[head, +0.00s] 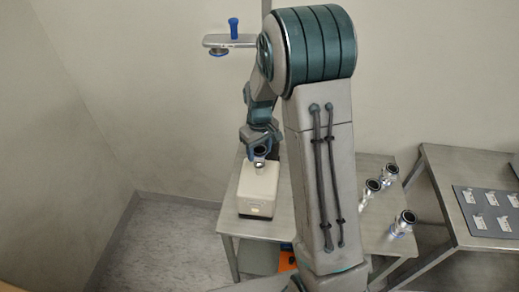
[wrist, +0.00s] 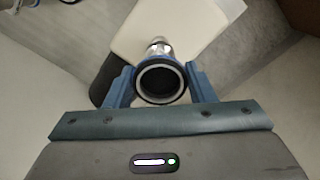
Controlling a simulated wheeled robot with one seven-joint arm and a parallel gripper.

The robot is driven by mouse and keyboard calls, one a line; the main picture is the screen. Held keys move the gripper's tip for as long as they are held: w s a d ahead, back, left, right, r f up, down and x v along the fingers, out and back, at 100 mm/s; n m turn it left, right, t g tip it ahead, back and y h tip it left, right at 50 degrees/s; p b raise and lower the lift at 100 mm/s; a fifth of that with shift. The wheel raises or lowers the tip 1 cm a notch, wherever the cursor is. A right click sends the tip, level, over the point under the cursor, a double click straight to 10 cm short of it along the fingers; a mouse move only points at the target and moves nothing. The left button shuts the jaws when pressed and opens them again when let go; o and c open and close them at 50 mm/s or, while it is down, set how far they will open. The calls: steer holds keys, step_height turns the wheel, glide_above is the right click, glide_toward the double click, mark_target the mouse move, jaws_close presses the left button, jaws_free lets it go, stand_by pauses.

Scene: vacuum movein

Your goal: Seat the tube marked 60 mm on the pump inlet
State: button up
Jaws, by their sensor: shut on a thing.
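My gripper (head: 259,146) is shut on a metal tube (wrist: 160,80) with a dark-rimmed open end. In the wrist view this end faces the camera, between the two blue fingers of my gripper (wrist: 160,88). No length mark is readable on it. The cream pump (head: 257,190) stands on the table below my gripper, and its body also shows behind the tube in the wrist view (wrist: 185,25). The lower end of the tube is over the pump's top. The pump inlet is hidden or too small to make out, and I cannot tell whether the tube touches it.
A side table at the right bears a grey board (head: 487,212) with small white labels. A wall bracket (head: 229,41) with a blue-topped part is above the pump.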

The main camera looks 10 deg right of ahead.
steer(key=shift+f+b, duration=0.5)
steer(key=shift+f, duration=0.05)
stand_by(0.6)
steer(key=o, duration=1.1)
steer(key=shift+r, duration=0.1)
steer(key=shift+r+b, duration=0.7)
steer(key=shift+r, duration=6.15)
